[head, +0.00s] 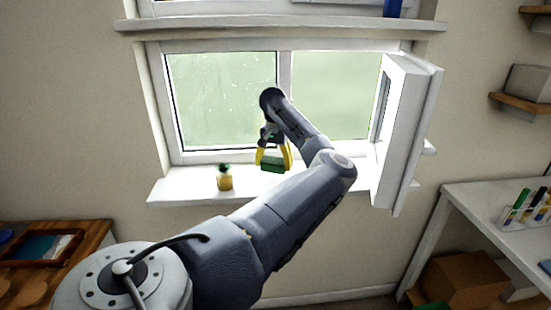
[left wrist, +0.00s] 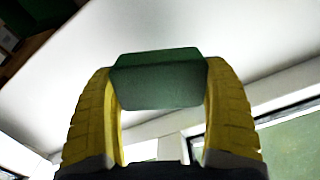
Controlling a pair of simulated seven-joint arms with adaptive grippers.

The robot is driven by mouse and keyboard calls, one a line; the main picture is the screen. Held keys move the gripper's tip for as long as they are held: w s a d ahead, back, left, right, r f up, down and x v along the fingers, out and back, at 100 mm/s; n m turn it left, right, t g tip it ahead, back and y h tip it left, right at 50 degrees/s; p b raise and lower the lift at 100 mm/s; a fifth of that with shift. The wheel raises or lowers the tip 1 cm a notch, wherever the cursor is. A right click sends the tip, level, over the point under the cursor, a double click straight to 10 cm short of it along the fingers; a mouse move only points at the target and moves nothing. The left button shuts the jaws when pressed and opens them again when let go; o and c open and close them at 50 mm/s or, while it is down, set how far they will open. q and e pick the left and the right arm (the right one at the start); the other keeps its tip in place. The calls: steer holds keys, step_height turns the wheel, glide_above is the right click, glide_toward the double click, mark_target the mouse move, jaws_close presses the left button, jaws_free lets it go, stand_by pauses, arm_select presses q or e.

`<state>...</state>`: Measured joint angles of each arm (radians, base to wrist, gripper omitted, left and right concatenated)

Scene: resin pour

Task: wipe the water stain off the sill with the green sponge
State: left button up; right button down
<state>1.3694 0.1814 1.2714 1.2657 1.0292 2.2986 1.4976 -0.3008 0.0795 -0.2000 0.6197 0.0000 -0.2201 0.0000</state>
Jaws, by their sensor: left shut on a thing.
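The green sponge (head: 272,167) is held between the yellow fingers of my left gripper (head: 273,161), over the white sill (head: 180,191) below the window. In the left wrist view the sponge (left wrist: 158,78) sits between both yellow fingertips (left wrist: 160,95), with the white sill surface (left wrist: 210,25) beyond it. I cannot tell whether the sponge touches the sill. No water stain is visible on the parts of the sill that show; my left arm covers part of the sill to the right. My right gripper is in neither view.
A small plant in a yellow pot (head: 224,180) stands on the sill left of the gripper. An open window sash (head: 404,130) juts out at the right. A white table (head: 500,205) with markers is at far right, a wooden table (head: 85,240) at left.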

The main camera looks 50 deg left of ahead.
arm_select(q)
steer(key=shift+r, duration=2.1)
steer(key=shift+s+r, duration=0.1)
steer(key=shift+r, duration=0.05)
